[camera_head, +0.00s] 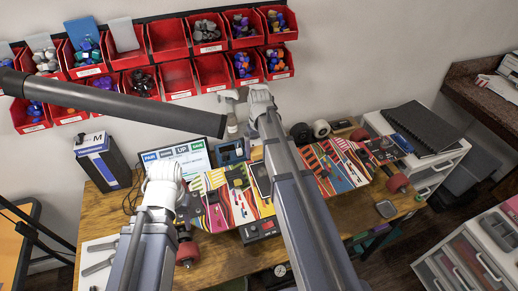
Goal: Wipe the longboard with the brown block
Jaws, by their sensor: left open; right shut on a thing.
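The longboard (216,217) lies across the workbench, its top covered in bright coloured stripes. Reddish wheels show at its left end and right end. My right arm crosses in front of its middle and hides part of it. My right gripper (258,97) is up past the board's far edge, beside a white spray bottle (231,127). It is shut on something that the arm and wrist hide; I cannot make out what. I cannot pick out the brown block. My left gripper (168,184) is open at the left end of the longboard; its fingertips are mostly hidden.
Red bins (167,41) with small parts line the wall. A screen (186,160) and a dark box (104,162) stand at the bench's back left. Wheels (321,129) stand behind the board. White drawers (440,160) with a black notebook (424,128) stand at right.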

